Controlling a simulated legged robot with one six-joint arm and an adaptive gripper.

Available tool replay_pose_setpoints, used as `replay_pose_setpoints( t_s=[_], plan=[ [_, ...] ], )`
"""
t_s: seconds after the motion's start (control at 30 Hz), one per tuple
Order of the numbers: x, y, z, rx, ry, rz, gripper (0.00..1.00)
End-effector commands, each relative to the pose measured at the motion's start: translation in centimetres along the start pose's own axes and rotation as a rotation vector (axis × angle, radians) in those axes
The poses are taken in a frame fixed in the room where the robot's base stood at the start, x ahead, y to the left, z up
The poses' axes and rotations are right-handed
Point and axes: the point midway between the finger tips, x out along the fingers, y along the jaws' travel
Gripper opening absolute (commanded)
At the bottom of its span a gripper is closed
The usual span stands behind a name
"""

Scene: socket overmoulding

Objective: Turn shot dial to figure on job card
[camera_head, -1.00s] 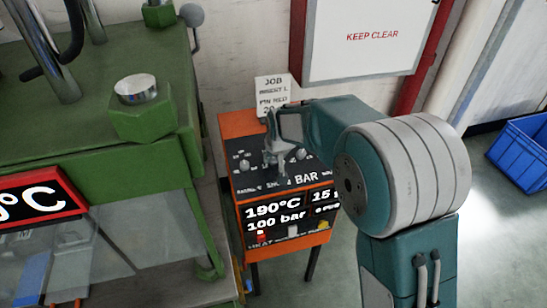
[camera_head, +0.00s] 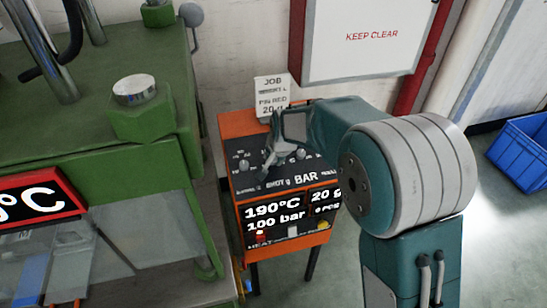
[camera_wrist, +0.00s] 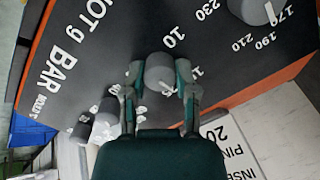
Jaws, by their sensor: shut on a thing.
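The orange control box (camera_head: 228,121) stands beside the green press, with a dark sloping panel of knobs. My gripper (camera_head: 277,160) is at the panel in the head view. In the wrist view my gripper (camera_wrist: 160,75) is shut on the grey shot dial (camera_wrist: 159,70), one finger on each side. The display (camera_head: 290,210) reads 190°C, 100 bar and 20 g. The job card (camera_head: 271,95) stands behind the box and shows "JOB", "PIN RED" and "20 g"; its second line is hard to read. Part of the card (camera_wrist: 232,145) also shows in the wrist view.
Another knob (camera_wrist: 250,10) with figures 170 to 230 sits near the held dial. Smaller knobs (camera_wrist: 105,115) lie on its other side. The green press (camera_head: 150,150) stands close at left. A blue crate (camera_head: 520,150) is on the floor at right.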

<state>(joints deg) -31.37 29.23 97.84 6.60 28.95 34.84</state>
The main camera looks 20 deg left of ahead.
Motion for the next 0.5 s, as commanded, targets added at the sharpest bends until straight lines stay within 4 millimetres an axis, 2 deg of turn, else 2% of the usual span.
replay_pose_setpoints(
  t_s=[0.5],
  plan=[
    [0.13, -0.03, 0.44, 0.072, -0.008, -0.001, 0.00]
  ],
)
